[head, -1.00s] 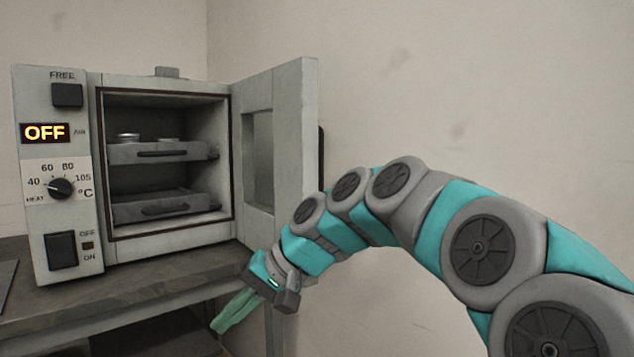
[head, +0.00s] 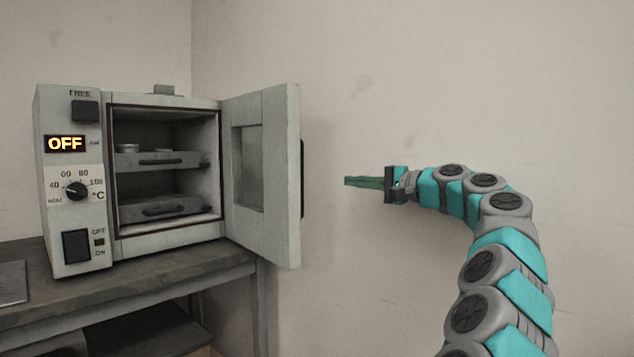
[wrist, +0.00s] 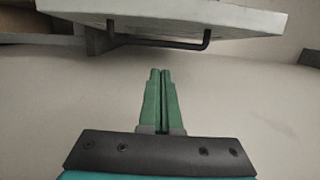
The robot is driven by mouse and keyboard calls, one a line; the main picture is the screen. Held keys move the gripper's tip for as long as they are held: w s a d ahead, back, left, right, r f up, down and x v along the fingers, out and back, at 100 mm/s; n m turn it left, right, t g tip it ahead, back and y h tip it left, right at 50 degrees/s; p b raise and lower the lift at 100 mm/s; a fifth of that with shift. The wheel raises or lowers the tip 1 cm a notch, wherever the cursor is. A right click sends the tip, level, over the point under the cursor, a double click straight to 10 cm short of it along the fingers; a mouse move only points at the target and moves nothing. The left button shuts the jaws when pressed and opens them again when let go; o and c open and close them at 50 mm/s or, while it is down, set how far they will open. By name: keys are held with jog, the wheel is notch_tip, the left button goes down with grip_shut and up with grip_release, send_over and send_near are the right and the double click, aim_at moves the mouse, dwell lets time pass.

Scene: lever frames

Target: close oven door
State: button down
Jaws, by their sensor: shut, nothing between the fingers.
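The oven (head: 165,235) is a grey box on a bench, with a lit OFF display and its chamber open to view. The oven door (head: 275,240) is hinged on the right side of the oven and stands wide open, with a window in it. Its dark handle (head: 302,180) shows at the door's right edge. My gripper (head: 346,181) is to the right of the door, apart from it, pointing left with its green fingers shut and empty. In the wrist view the fingers (wrist: 160,75) point toward the door (wrist: 240,18) and its black bar handle (wrist: 165,42), with a gap between.
Inside the oven are two tray shelves (head: 160,208) with small dishes on the upper one. The grey bench (head: 170,285) carries the oven, with a lower shelf beneath. A plain wall (head: 420,80) stands behind. Free air lies between door and gripper.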

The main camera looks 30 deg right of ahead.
jog(key=w+a, duration=0.7)
jog(key=a, duration=0.1)
jog(key=shift+w+a, duration=0.3)
jog(key=shift+w, duration=0.1)
dwell(0.5)
jog(key=shift+a, duration=0.1)
